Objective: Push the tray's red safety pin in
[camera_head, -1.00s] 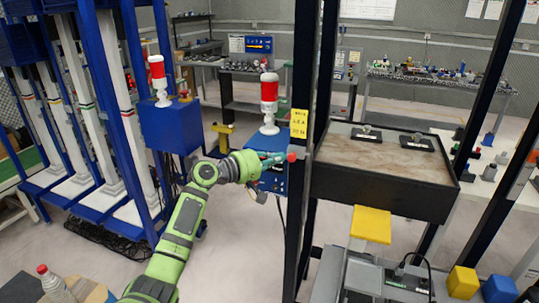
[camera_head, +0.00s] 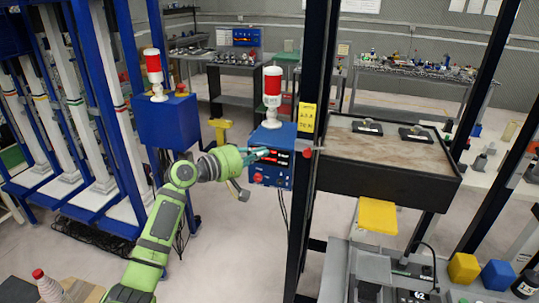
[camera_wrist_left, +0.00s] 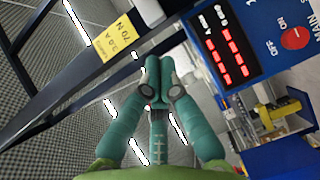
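The dark tray (camera_head: 345,190) with a brown surface stands to the right of a black post. The red safety pin (camera_head: 308,152) shows as a small red knob against that post, at the tray's left side. My left gripper (camera_head: 266,153) is shut and empty, in front of the blue control box and left of the pin, with a visible gap between them. Its teal fingers also show together in the left wrist view (camera_wrist_left: 160,72). The pin cannot be made out there. My right gripper is not in view.
A blue box (camera_head: 257,172) with red digits and a red-white lamp (camera_head: 272,92) stands behind my left gripper. A yellow label (camera_head: 307,118) is on the black post. A yellow block (camera_head: 377,215) is below the tray. Blue frames stand at left.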

